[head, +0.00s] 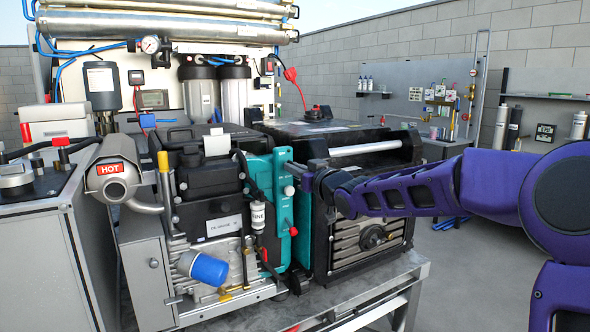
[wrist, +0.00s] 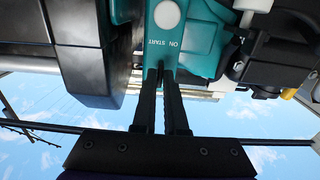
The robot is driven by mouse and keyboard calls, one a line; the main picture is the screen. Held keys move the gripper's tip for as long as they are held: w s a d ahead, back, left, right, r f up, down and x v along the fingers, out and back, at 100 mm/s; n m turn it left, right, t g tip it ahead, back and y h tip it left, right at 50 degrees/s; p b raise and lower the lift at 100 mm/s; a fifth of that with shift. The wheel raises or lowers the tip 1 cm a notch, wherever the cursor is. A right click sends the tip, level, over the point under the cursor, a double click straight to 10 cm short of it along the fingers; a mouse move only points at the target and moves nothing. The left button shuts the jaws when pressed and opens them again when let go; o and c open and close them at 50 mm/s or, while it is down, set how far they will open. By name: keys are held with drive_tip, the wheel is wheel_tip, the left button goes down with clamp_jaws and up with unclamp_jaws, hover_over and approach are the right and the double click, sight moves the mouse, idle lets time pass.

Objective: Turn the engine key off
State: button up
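The engine's teal control panel (head: 283,210) is on the right side of the black and grey engine unit in the head view. In the wrist view, the teal panel (wrist: 203,48) carries a round pale button and white ON and START lettering, upside down. My gripper (wrist: 161,70) has its fingertips at the panel, just below this lettering. A narrow gap runs between the fingers. The engine key is hidden at the fingertips, so I cannot tell whether they grip it. In the head view my gripper (head: 305,178) reaches the panel from the right.
A muffler (head: 112,178) marked HOT is at the left. A blue oil filter (head: 208,269) is low on the engine front. A black-framed unit (head: 368,235) stands right of the panel, behind and below my arm. Open floor (head: 490,270) lies to the right.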

drive_tip(key=o, duration=0.4)
drive_tip(key=p+v, duration=0.4)
drive_tip(key=v, duration=1.3)
drive_tip(key=shift+s, duration=0.2)
drive_tip(key=shift+d, duration=0.15)
